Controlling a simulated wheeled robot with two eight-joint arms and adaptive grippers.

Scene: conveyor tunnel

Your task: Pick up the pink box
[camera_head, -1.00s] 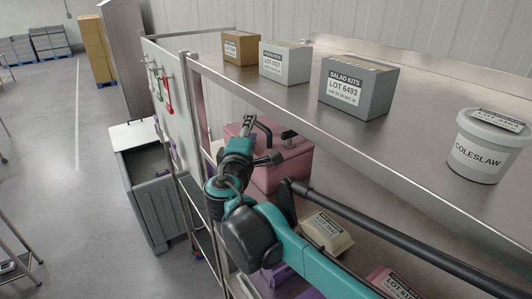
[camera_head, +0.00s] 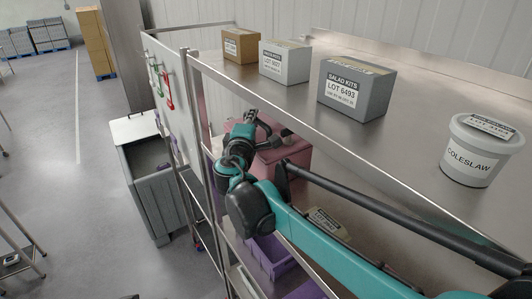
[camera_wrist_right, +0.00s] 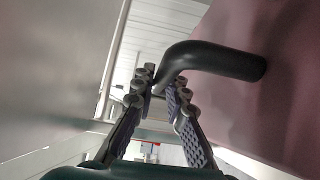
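The pink box (camera_head: 283,158) sits on the shelf below the steel top, partly hidden by my right arm and the shelf edge. Its side fills the right of the right wrist view (camera_wrist_right: 292,105), where a bent black handle (camera_wrist_right: 215,58) sticks out from it. My right gripper (camera_wrist_right: 162,84) is open with its fingers slightly apart, and the bent end of the handle shows at the fingertips. I cannot tell whether they touch. In the head view my right gripper (camera_head: 258,122) is at the box's upper left. My left gripper is not in view.
The steel top shelf (camera_head: 420,95) overhangs the pink box and carries several cartons and a coleslaw tub (camera_head: 482,150). A purple bin (camera_head: 268,256) and a cream carton (camera_head: 328,222) are on the lower shelf. A grey bin (camera_head: 160,190) stands left of the rack.

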